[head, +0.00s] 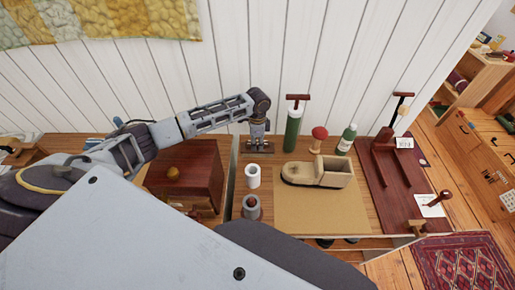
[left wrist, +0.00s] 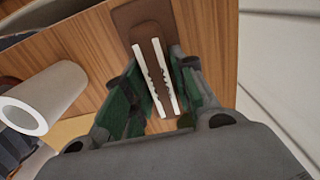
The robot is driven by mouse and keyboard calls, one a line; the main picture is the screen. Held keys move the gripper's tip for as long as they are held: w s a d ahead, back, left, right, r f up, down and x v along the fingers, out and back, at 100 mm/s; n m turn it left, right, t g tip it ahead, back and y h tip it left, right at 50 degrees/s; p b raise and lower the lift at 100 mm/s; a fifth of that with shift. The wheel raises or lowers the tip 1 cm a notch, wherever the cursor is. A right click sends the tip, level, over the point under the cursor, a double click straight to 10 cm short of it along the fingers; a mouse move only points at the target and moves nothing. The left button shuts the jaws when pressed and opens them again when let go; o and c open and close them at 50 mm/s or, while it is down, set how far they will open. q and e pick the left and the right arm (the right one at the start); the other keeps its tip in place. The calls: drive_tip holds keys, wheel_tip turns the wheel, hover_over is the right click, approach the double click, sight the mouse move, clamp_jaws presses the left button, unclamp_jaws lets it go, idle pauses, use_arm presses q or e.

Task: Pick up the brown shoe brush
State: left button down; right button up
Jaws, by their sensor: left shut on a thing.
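The brown shoe brush (left wrist: 146,30) shows in the left wrist view as a brown, round-ended shape on the wood surface, running between my fingers. My left gripper (left wrist: 163,82) is shut on it, with pale toothed pads on either side of a narrow brown strip. In the head view my left gripper (head: 257,138) points down at the back of the bench, left of the green cylinder. The brush is small and mostly hidden under the fingers there. I cannot tell whether it is clear of the bench. My right gripper is not in view.
A white cup (head: 252,177) and a grey cup (head: 252,208) stand in front of my left gripper. A green cylinder (head: 292,130) stands close on its right. A tan shoe-shaped piece (head: 318,174) is on the mat (head: 320,213). A dark red box (head: 190,170) is at left.

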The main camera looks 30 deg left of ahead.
use_arm(q)
drive_tip(key=shift+r+b, duration=0.4)
drive_tip(key=shift+r, duration=4.6)
